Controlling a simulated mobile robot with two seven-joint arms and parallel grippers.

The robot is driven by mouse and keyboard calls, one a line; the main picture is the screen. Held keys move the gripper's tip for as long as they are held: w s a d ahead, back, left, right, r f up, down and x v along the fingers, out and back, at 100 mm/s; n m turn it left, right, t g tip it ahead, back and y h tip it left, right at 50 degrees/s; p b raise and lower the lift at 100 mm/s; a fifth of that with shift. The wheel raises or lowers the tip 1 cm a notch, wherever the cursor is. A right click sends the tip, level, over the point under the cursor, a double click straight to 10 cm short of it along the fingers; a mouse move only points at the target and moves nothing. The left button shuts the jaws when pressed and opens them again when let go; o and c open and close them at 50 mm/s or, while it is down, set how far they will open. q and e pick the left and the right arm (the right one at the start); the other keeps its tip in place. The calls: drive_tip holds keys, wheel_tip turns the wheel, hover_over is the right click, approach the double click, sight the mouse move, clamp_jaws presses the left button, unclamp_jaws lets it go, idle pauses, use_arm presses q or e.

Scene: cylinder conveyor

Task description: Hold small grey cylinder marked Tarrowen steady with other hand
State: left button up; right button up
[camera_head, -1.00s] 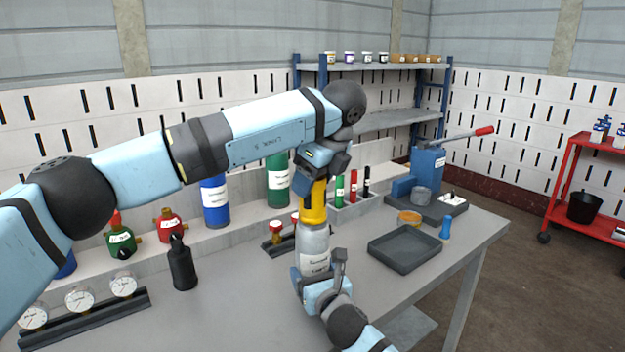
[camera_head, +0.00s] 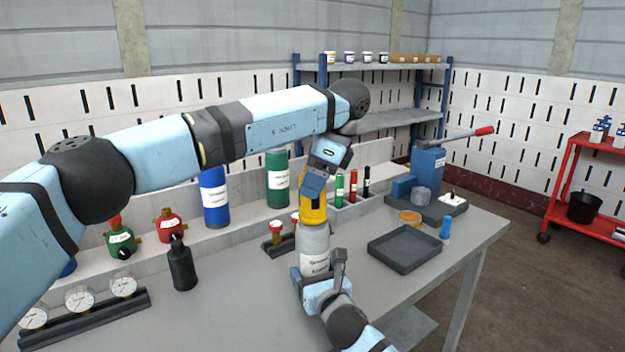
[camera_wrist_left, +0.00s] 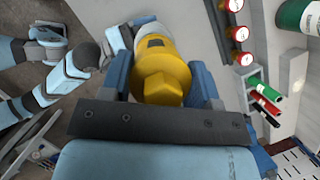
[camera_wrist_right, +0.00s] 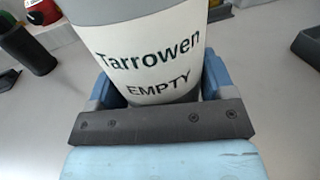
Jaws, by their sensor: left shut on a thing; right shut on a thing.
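The small grey cylinder (camera_head: 313,245) stands upright over the bench, with a yellow top part (camera_head: 313,208). In the right wrist view its white label (camera_wrist_right: 150,62) reads "Tarrowen EMPTY". My right gripper (camera_head: 322,285) is shut on the cylinder's lower body from the front; its fingers sit either side of the label. My left gripper (camera_head: 314,188) is above, shut on the yellow top part, which also shows between its fingers in the left wrist view (camera_wrist_left: 162,75). The cylinder's base is hidden behind my right gripper.
A dark tray (camera_head: 404,250) lies right of the cylinder. Blue (camera_head: 215,197) and green (camera_head: 277,180) cylinders stand behind. A black bottle (camera_head: 181,265) and a gauge rack (camera_head: 85,318) are at left. A blue lever device (camera_head: 428,165) stands at the back right.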

use_arm(q)
drive_tip(key=n+g, duration=0.2)
drive_tip(key=n, duration=0.3)
drive_tip(key=o, duration=1)
drive_tip(key=shift+r, duration=0.1)
drive_tip(key=shift+r, duration=1.15)
drive_tip(key=m+t, duration=0.1)
drive_tip(key=m, duration=0.3)
drive_tip(key=shift+m+t, duration=0.7)
drive_tip(key=shift+m, duration=0.3)
drive_tip(key=m+t, duration=0.1)
drive_tip(key=m, duration=0.1)
drive_tip(key=shift+m, duration=0.3)
drive_tip(key=m+t, duration=0.1)
drive_tip(key=m, duration=0.2)
drive_tip(key=shift+h, duration=0.4)
